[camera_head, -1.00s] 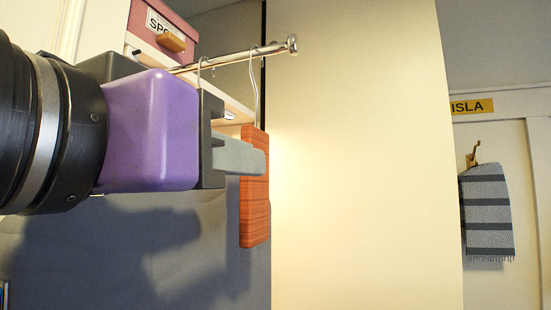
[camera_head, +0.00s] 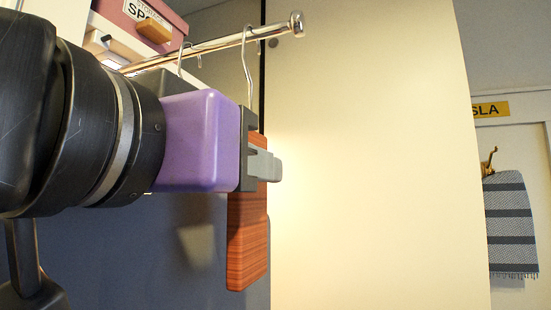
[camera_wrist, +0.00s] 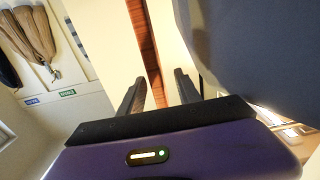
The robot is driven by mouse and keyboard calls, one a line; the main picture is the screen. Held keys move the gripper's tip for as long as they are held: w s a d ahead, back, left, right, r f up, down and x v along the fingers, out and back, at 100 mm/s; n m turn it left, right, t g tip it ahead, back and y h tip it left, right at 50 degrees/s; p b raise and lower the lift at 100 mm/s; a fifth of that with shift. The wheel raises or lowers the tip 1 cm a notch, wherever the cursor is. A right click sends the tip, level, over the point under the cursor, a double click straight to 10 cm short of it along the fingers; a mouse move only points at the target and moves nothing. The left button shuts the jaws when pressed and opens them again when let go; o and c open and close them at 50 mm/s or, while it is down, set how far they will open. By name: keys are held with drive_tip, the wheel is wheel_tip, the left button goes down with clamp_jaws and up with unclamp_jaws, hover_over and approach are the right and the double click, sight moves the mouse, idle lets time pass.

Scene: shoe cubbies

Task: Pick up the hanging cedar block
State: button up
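The cedar block (camera_head: 247,240) is a reddish-brown wooden slab hanging upright by a wire hook from a metal rail. In the head view, my gripper (camera_head: 268,166), with a purple body, is level with the block's upper part. One grey finger crosses in front of the block and its tip reaches just past the right edge; the other finger is hidden. In the wrist view, the two dark fingers of my gripper (camera_wrist: 160,88) stand apart. The block (camera_wrist: 146,45) shows as a brown strip between them, with a gap to the right finger. Contact is not visible.
The metal rail (camera_head: 220,44) runs just above my gripper and carries another wire hook (camera_head: 182,60). A pink box (camera_head: 120,22) with a wooden handle sits behind, upper left. A pale panel (camera_head: 365,150) stands to the right. A striped towel (camera_head: 512,225) hangs at far right.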

drive_tip(key=p+x, duration=0.1)
drive_tip(key=x, duration=0.3)
drive_tip(key=shift+w+d, duration=0.15)
clamp_jaws()
drive_tip(key=shift+r, duration=0.1)
